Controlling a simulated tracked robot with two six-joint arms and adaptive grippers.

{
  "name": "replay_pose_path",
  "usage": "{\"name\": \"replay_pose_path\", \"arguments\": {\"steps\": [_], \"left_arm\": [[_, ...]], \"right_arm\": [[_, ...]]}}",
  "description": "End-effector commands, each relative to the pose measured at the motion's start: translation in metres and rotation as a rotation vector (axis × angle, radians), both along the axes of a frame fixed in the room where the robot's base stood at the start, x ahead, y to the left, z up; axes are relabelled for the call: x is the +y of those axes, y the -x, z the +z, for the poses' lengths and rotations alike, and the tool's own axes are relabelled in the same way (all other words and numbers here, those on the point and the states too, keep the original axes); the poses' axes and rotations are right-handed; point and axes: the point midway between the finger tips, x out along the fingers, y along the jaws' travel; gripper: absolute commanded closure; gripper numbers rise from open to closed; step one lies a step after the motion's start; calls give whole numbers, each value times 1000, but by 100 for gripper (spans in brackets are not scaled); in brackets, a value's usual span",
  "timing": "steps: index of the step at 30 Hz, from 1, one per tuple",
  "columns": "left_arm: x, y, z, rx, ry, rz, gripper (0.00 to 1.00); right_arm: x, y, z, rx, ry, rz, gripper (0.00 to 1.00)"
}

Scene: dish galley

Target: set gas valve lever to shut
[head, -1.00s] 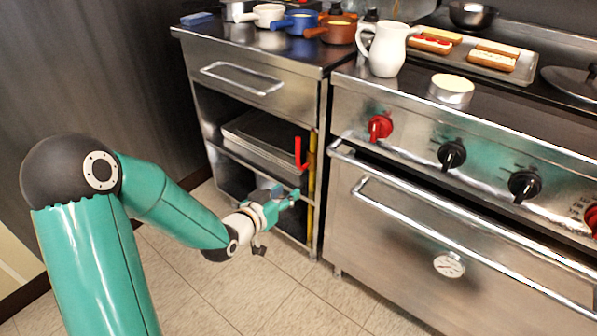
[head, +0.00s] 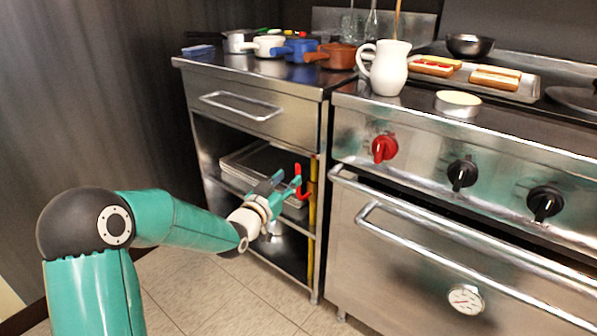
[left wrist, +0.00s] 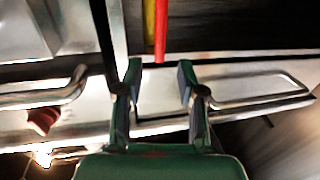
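The gas valve lever (head: 298,174) is red and stands roughly upright beside the yellow pipe (head: 312,215), at the right front of the open-shelved cabinet. My left gripper (head: 287,183) is right at the lever in the head view. In the left wrist view my gripper (left wrist: 160,74) is open, with a finger on each side and a gap between them. The red lever (left wrist: 160,30) lines up with that gap, its visible end about at the fingertips. I cannot tell whether a finger touches it. My right gripper is not in view.
The stove front with the red knob (head: 384,148), black knobs and oven handle (head: 440,225) is just right of the pipe. A tray (head: 262,165) lies on the cabinet shelf behind my gripper. A white jug (head: 388,70) stands above. The floor in front is clear.

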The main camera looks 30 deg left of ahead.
Motion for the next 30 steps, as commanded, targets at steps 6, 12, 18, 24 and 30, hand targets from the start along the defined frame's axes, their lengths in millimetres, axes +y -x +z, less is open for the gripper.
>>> {"name": "replay_pose_path", "arguments": {"steps": [6,12,18,24,30], "left_arm": [[4,-41,-1,0,1,-1,61],[6,-60,-1,1,1,-1,61],[7,-64,0,1,1,-1,61],[6,-64,0,1,1,-1,66],[6,-64,0,1,1,-2,99]], "right_arm": [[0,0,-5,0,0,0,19],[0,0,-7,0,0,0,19],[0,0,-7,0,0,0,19],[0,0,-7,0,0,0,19],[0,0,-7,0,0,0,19]]}}
